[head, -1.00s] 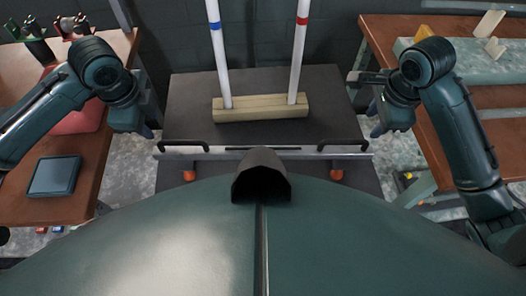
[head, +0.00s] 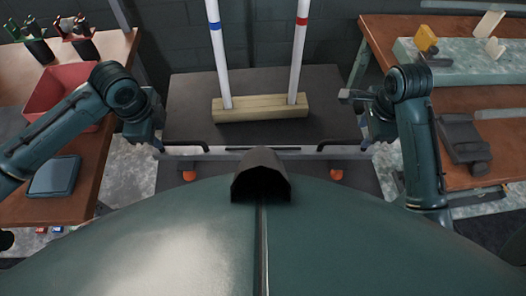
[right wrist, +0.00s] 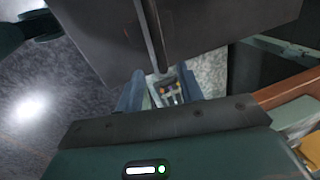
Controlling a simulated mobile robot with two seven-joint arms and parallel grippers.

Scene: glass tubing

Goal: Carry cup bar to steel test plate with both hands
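The cup bar (head: 300,156) is a pale bar with a black handle at each end and orange suction cups below. It lies across the near part of the dark surface. It also shows in the right wrist view (right wrist: 151,35). My left gripper (head: 157,144) is at the outer end of the left handle; the fingers are too hidden to tell contact or opening. My right gripper (head: 366,143) is at the outer end of the right handle. In the right wrist view its fingers (right wrist: 160,90) are apart near the bar's end. I cannot identify the steel test plate.
A wooden block (head: 260,108) holding two upright white posts, one blue-banded and one red-banded, stands behind the bar. The right bench (head: 385,35) carries a mottled slab (head: 465,70). Floor shows between.

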